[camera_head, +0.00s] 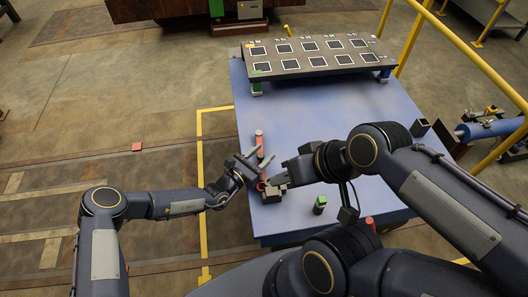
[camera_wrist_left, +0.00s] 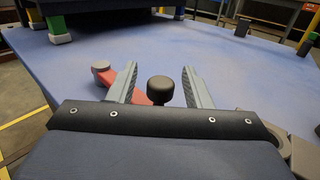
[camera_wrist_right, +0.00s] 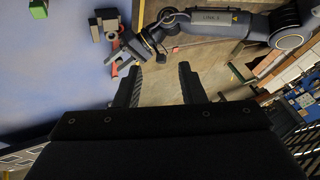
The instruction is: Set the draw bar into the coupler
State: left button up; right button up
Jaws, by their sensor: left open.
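A red bar with a grey round end (camera_head: 259,138), which looks like the draw bar, lies on the blue table. In the left wrist view the red bar (camera_wrist_left: 130,88) runs behind a black knob (camera_wrist_left: 160,90). My left gripper (camera_head: 256,159) is open above the bar, its fingers on either side of the knob with gaps visible. I cannot tell which part is the coupler; grey round parts (camera_wrist_left: 262,124) show at lower right in the left wrist view. My right gripper (camera_wrist_right: 158,88) is open, with nothing visible between its fingers, close to the left gripper.
The blue table (camera_head: 205,0) is not crowded at centre right. A dark rack with white-framed squares (camera_head: 315,57) stands at its far end. Yellow railing (camera_head: 470,55) runs along the right.

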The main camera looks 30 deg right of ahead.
aim_at(258, 158)
pick_arm(q)
jog(key=p+v, duration=0.1)
jog(key=v, duration=0.5)
jog(key=shift+s+a, duration=0.15)
jog(key=shift+a, duration=0.1)
pick_arm(e)
jog(key=shift+r, duration=0.65)
jog(key=shift+c, duration=0.5)
